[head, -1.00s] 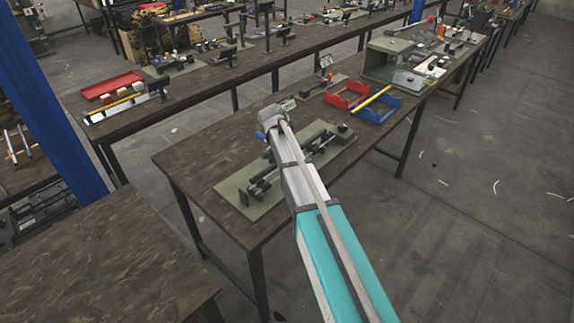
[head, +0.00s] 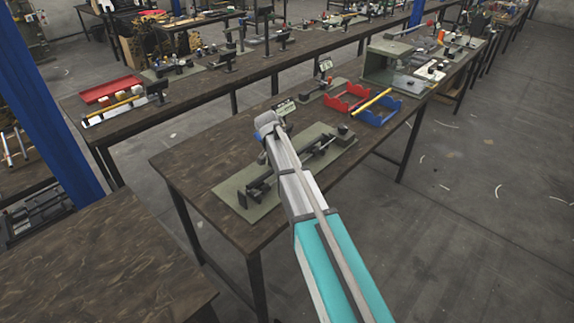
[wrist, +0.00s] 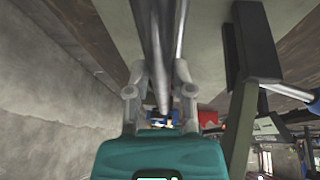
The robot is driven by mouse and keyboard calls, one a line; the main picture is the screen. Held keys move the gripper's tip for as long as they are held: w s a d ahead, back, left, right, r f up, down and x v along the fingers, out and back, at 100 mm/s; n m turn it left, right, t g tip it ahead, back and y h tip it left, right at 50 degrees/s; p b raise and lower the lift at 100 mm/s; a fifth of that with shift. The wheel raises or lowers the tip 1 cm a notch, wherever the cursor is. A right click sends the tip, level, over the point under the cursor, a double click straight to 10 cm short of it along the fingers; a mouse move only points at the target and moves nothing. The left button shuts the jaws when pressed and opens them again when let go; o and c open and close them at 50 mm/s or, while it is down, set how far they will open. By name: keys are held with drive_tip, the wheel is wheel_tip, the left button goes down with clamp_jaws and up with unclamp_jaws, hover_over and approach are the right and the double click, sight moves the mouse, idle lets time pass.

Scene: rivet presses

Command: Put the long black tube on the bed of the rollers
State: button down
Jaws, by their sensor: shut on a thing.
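In the wrist view my gripper (wrist: 158,92) is shut on a long, dark, shiny tube (wrist: 155,40). The tube runs away from the palm, between the fingers and out at the top edge. In the head view the arm hides the gripper and most or all of the tube. A dark metal device (head: 262,187), which looks like the roller stand, sits on a pale green plate (head: 230,192) on the near table. The arm crosses over its middle. In the wrist view the plate (wrist: 207,40) lies behind the tube. I cannot tell whether the tube touches the rollers.
A dark upright part (wrist: 256,45) stands close to the right of the gripper in the wrist view. A red holder (head: 346,98) and a blue holder (head: 382,112) with a yellow rod stand farther along the table (head: 185,160). A grey-green box (head: 385,62) stands beyond them.

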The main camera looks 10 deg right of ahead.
drive_tip(key=shift+f+b, duration=0.55)
drive_tip(key=shift+f, duration=0.3)
drive_tip(key=shift+f, duration=0.15)
drive_tip(key=shift+c, duration=2.4)
unclamp_jaws()
drive_tip(key=shift+r, duration=0.25)
drive_tip(key=p+v, duration=0.5)
drive_tip(key=v, duration=0.1)
drive_tip(key=shift+s+p, duration=0.1)
drive_tip(key=shift+p, duration=0.25)
drive_tip(key=p+v, duration=0.5)
drive_tip(key=v, duration=0.1)
drive_tip(key=shift+f, duration=0.1)
drive_tip(key=shift+s, duration=0.1)
